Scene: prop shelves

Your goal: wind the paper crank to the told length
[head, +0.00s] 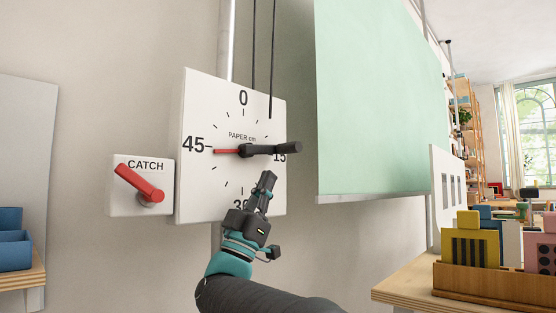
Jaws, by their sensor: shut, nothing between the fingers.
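The paper crank's white dial (200,102) is on the wall, marked "PAPER cm" with 0, 45, 30 and 15. Its red pointer (225,151) points left at 45. The black crank handle (288,148) points right and covers part of the 15. A white box labelled CATCH (120,205) is left of the dial, with a red lever (138,184) slanting from upper left to lower right. The pale green paper (380,105) hangs at the right, its lower edge on a bar. My gripper (267,179) is shut and empty, in front of the dial's lower part, below the crank handle.
Two dark cords (272,60) run up from the dial. A wooden shelf (395,290) at lower right bears a wooden tray (490,285) with coloured blocks. Blue bins (12,250) stand on a shelf at the left edge. The wall below the paper is clear.

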